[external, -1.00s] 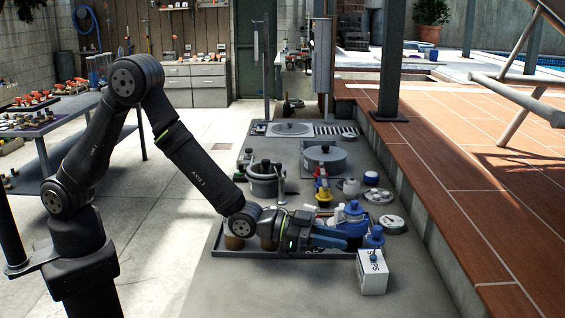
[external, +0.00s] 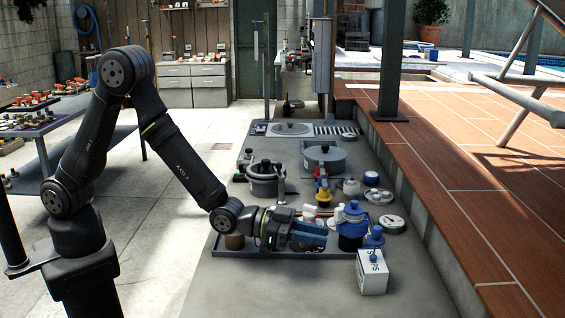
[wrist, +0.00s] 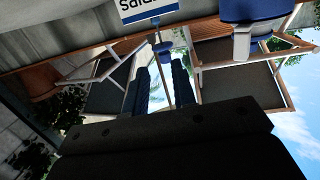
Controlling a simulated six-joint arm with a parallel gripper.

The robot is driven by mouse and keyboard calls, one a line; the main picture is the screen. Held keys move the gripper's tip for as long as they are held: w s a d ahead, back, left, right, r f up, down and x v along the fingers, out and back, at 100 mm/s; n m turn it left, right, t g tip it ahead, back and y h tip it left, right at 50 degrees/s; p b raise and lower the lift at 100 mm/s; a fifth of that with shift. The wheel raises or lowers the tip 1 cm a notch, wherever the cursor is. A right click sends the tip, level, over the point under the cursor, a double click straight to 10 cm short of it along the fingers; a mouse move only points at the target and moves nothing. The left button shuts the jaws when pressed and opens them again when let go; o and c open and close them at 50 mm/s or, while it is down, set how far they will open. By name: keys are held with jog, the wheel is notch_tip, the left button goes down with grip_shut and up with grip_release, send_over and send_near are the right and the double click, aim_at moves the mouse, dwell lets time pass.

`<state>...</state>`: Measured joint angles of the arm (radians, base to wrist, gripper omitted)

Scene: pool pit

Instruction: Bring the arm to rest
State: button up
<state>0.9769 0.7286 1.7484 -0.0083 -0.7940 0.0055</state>
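My gripper (external: 322,234) points to the right, low over the grey tray (external: 225,253). In the wrist view its two blue fingers (wrist: 161,88) stand apart with a bright gap between them, and no held thing shows there. A blue-topped bottle (external: 352,222) stands just to the right of the fingertips, seemingly apart from them. My arm is bent, with its elbow high at the left and its forearm sloping down to the tray.
A white box with a blue knob (external: 372,278) stands in front of the tray. A pot (external: 265,184), a lidded pan (external: 325,160) and a round gauge (external: 391,224) stand behind. A wooden deck (external: 470,200) rises at the right. Pale floor at the left is open.

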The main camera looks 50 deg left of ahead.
aim_at(365, 259)
jog(key=x, duration=1.1)
jog(key=shift+w+d+f, duration=0.15)
jog(key=shift+w+d, duration=0.1)
jog(key=shift+d, duration=0.05)
jog(key=shift+w+d+f, duration=0.1)
jog(key=shift+d, duration=0.05)
jog(key=v, duration=0.9)
dwell(0.5)
